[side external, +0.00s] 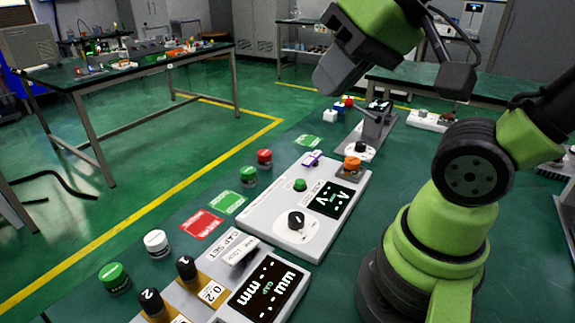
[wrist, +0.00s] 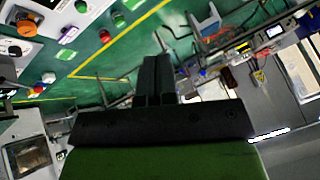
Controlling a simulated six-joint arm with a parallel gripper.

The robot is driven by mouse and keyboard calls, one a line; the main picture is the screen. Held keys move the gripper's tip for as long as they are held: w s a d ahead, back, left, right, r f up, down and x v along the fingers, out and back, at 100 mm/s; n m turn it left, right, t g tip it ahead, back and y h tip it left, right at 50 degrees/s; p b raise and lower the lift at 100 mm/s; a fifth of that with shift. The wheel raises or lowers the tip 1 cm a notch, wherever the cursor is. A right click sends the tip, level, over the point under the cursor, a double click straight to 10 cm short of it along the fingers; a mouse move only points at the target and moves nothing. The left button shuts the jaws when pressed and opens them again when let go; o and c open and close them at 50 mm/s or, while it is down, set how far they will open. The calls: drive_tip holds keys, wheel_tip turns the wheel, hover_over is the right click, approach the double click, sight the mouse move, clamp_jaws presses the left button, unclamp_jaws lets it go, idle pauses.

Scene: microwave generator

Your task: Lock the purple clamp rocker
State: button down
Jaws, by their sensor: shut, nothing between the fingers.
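The purple clamp rocker (side external: 312,158) is a small purple and white piece at the far left corner of a white panel (side external: 262,222). A small purple piece that appears to be it shows at upper left in the wrist view (wrist: 69,33). Its tilt is too small to read. My gripper (side external: 330,82) is raised above and behind the panel, well apart from the rocker. In the wrist view my gripper's dark fingers (wrist: 157,62) are together, with nothing between them.
The panel also carries an orange knob (side external: 352,165), a green button (side external: 300,185), a black dial (side external: 296,220) and a display (side external: 331,200). Red (side external: 264,156) and green (side external: 248,175) buttons stand left of it. A grey upright fixture (side external: 376,128) stands behind. Air above the panel is free.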

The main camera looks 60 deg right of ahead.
drive_tip(key=w+d+g+h, duration=0.1)
drive_tip(key=w+d, duration=0.4)
drive_tip(key=w, duration=0.2)
drive_tip(key=n+g, duration=0.2)
drive_tip(key=n, duration=0.1)
hover_over(313, 158)
drive_tip(key=a, duration=0.4)
wheel_tip(313, 158, down, 6)
drive_tip(key=f, duration=0.1)
drive_tip(key=s+d+f, duration=0.2)
drive_tip(key=d+f, duration=0.4)
drive_tip(key=d, duration=0.2)
drive_tip(key=shift+d+n+g+h, duration=0.25)
drive_tip(key=shift+n+g+h, duration=0.05)
drive_tip(key=shift+n, duration=0.1)
drive_tip(key=shift+f, duration=0.1)
drive_tip(key=x, duration=0.8)
drive_tip(key=s+x, duration=0.1)
drive_tip(key=x, duration=0.3)
drive_tip(key=shift+w+f, duration=0.1)
drive_tip(key=shift+f, duration=0.9)
drive_tip(key=shift+f, duration=0.1)
